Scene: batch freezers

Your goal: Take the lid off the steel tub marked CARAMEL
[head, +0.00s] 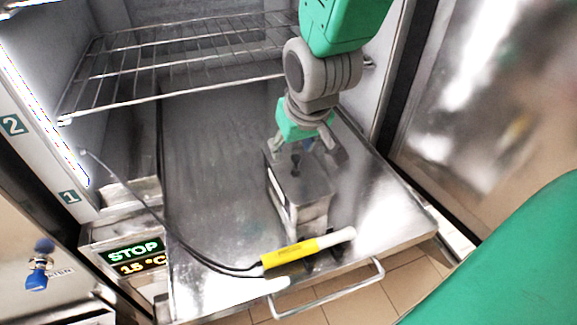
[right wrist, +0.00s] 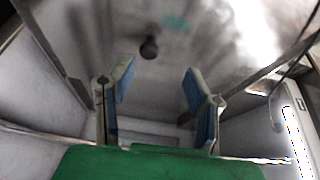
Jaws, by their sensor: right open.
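A steel tub (head: 313,215) stands on the steel floor plate, its lid (head: 312,187) on top. I cannot read any CARAMEL marking on it. A dark round knob (head: 296,168) rises from the lid. The knob also shows in the right wrist view (right wrist: 149,47), just beyond the fingertips and between their lines. My right gripper (head: 307,153) is open above the lid, pointing down, its fingers either side of the knob in the picture. Its two blue-padded fingers stand apart with nothing between them in the right wrist view (right wrist: 157,82). My left gripper is not in view.
A yellow-and-white probe (head: 308,249) on a black cable lies in front of the tub. A wire rack (head: 180,60) hangs above and behind. The steel plate (head: 215,190) is bare left of the tub. A handle (head: 330,293) runs along its front edge.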

